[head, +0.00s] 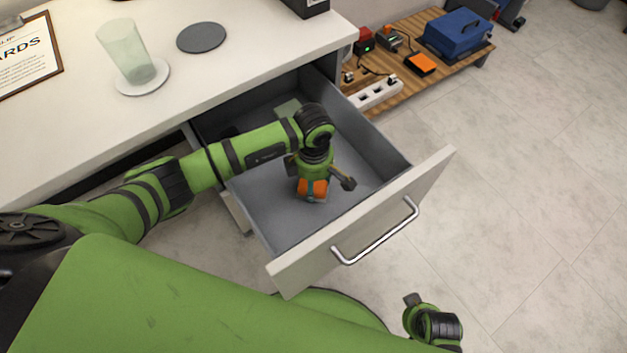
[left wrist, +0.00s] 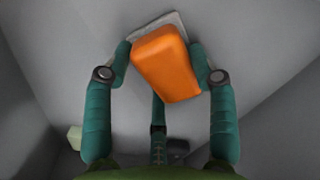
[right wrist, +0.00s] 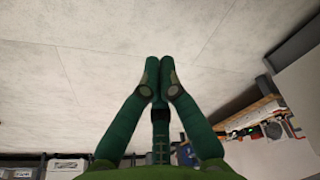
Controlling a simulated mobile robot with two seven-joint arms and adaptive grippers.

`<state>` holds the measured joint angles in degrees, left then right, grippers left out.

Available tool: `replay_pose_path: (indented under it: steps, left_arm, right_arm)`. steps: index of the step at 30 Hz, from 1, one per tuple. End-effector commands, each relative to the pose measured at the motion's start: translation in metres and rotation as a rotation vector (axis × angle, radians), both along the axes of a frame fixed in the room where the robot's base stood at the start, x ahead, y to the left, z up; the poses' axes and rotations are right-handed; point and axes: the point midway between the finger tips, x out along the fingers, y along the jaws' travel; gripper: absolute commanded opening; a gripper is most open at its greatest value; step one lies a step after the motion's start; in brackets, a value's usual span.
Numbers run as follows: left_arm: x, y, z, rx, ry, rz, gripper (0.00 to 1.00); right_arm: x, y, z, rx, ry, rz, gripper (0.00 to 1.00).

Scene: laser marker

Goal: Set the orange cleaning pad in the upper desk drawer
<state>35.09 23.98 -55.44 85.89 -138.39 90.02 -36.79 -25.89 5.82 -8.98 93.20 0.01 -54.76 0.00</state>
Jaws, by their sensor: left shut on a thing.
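The orange cleaning pad (head: 313,188) is inside the open upper desk drawer (head: 352,182), near the drawer front. My left gripper (head: 315,178) reaches down into the drawer with its fingers on both sides of the pad. In the left wrist view the pad (left wrist: 167,62) sits between the fingertips, shut on it, with a thin grey layer at its far edge. The arm hides part of the pad in the head view, and I cannot tell whether it touches the drawer floor. My right gripper (right wrist: 159,68) is shut and empty, outside the drawer above the floor.
A small pale green block (head: 288,107) lies at the drawer's back. The drawer handle (head: 376,236) faces outward. On the desktop are a glass (head: 124,50), a dark disc (head: 201,37) and a framed sign (head: 28,52). A wooden shelf with a blue box (head: 457,34) stands beyond the drawer.

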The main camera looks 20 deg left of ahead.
Motion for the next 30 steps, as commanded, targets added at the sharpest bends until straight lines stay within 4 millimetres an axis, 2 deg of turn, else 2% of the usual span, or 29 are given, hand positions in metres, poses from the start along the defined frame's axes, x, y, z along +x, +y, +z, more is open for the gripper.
replay_pose_path:
  steps: [11,12,13,14,26,28,30]
  left_arm:
    - [0.001,0.0,-0.002,-0.001,-0.001,0.0,0.31]
    - [0.0,0.0,-0.002,-0.001,0.0,0.0,0.66]
    - [0.0,0.0,-0.002,-0.001,0.0,0.0,0.78]
    - [0.0,0.0,-0.002,-0.001,0.0,0.0,0.81]
    - [0.0,0.0,0.0,0.0,0.0,0.0,0.81]
    - [0.0,0.0,0.003,0.0,0.0,0.0,0.81]
    - [0.002,0.0,0.015,-0.001,-0.003,-0.001,0.81]
  right_arm:
    - [0.003,0.0,0.005,0.0,-0.004,-0.001,0.0]
    - [0.004,0.001,0.007,0.0,-0.005,-0.001,0.0]
    - [0.004,0.001,0.007,0.0,-0.005,-0.001,0.0]
    - [0.004,0.001,0.007,0.0,-0.005,-0.001,0.0]
    - [0.004,0.0,0.007,0.0,-0.006,-0.001,0.0]
    - [0.002,0.0,0.004,0.0,-0.005,0.0,0.0]
    - [-0.004,-0.001,-0.004,-0.002,0.007,0.001,0.0]
